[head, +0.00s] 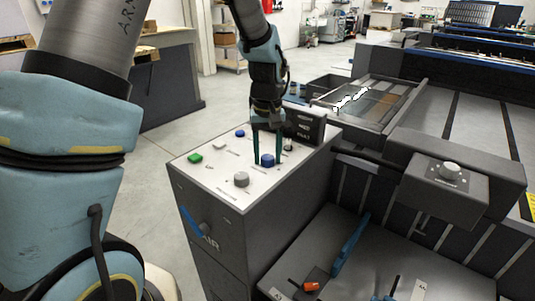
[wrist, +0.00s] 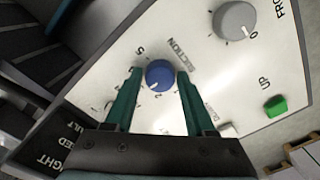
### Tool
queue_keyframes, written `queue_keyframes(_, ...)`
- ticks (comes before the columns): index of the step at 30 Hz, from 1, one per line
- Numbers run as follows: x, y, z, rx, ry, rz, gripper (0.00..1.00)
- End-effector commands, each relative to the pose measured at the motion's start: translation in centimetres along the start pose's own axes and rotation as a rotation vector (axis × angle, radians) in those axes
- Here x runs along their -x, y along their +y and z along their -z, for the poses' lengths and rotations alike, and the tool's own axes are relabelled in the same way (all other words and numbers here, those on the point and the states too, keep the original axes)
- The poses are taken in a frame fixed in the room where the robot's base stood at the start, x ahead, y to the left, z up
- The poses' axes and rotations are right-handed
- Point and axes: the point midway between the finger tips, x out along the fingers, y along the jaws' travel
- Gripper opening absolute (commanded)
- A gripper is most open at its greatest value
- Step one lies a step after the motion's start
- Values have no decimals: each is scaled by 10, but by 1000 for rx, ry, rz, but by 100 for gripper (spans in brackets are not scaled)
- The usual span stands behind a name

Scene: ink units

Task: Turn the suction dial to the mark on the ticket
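The suction dial is a blue round knob (wrist: 159,75) on the white top of a dark console; it also shows in the head view (head: 267,161). Beside it in the wrist view is printed lettering that reads as SUCTION, with numbers around the knob, including a 5 and a 2. A white pointer line shows on the knob near the 2. My gripper (wrist: 159,71) has its two green fingers on either side of the knob, with a small gap visible at each side. I cannot make out a ticket in either view.
A grey dial (wrist: 234,20) and a green UP button (wrist: 275,105) share the panel. A white button (head: 219,145) and a smaller blue knob (head: 240,133) sit further back. A dark display box (head: 304,128) stands close behind my gripper. Another grey dial (head: 450,169) is on the machine at right.

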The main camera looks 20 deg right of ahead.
Motion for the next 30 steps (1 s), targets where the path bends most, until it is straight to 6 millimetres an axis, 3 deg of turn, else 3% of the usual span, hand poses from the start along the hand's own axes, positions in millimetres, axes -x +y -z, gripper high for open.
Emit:
queue_keyframes(5, 0, 0, 0, 0, 0, 0, 76)
queue_keyframes(15, 5, 0, 0, 1, 1, 0, 76)
queue_keyframes(30, 91, 0, 1, 0, 3, -2, 76)
